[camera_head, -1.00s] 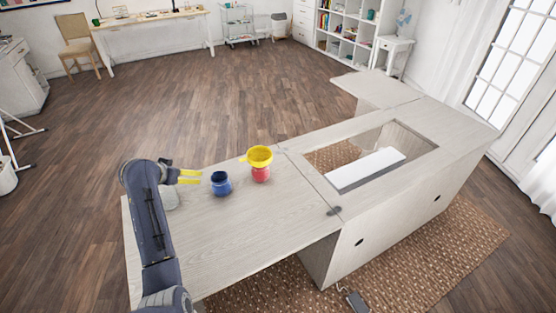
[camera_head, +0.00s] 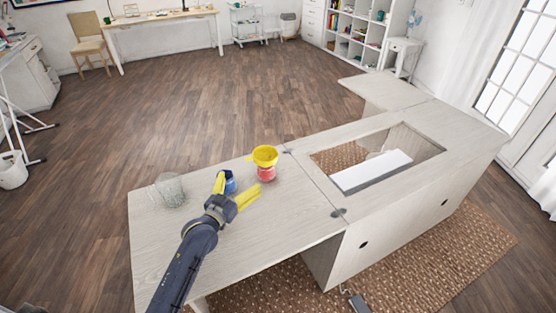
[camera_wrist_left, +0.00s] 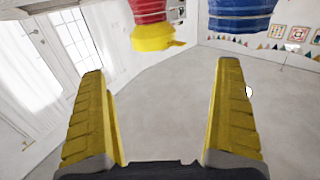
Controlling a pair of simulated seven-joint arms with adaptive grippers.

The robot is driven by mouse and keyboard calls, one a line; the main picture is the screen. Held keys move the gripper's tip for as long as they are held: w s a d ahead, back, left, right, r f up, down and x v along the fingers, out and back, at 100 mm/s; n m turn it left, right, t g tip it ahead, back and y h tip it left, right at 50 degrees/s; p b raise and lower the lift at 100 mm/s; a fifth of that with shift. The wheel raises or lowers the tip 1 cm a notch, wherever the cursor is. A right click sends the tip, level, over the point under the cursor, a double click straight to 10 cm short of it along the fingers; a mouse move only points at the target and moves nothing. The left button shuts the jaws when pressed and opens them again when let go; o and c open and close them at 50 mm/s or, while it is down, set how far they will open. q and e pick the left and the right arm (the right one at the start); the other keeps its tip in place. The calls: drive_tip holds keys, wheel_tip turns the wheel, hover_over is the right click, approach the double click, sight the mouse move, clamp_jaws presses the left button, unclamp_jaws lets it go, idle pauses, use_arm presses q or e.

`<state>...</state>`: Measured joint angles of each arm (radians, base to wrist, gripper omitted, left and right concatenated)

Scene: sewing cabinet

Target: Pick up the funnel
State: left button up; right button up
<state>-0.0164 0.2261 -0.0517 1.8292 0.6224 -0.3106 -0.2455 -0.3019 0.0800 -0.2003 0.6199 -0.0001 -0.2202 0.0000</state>
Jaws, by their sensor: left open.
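The yellow funnel (camera_head: 265,154) sits on top of the red jar (camera_head: 266,174) on the pale wooden cabinet top. In the left wrist view the funnel (camera_wrist_left: 155,38) shows at the top, upside down against the red jar (camera_wrist_left: 148,10). My left gripper (camera_head: 239,182) is open, to the left of and nearer than the funnel, apart from it. The blue jar (camera_head: 231,186) stands behind its fingers and is partly hidden by them. In the left wrist view, the space between my left fingers (camera_wrist_left: 162,70) is empty. My right gripper is not in view.
A clear glass jar (camera_head: 169,189) stands left of my left gripper. The cabinet top (camera_head: 290,222) is bare in front of the red jar. To the right is a rectangular opening with a white panel (camera_head: 371,170) in it.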

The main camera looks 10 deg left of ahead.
use_arm(q)
drive_tip(key=d, duration=0.1)
approach(270, 147)
drive_tip(key=w, duration=0.3)
drive_tip(key=w+d, duration=0.1)
drive_tip(key=w, duration=0.1)
drive_tip(key=shift+w+f, duration=0.1)
drive_tip(key=shift+f, duration=0.15)
idle(0.5)
drive_tip(key=c, duration=0.9)
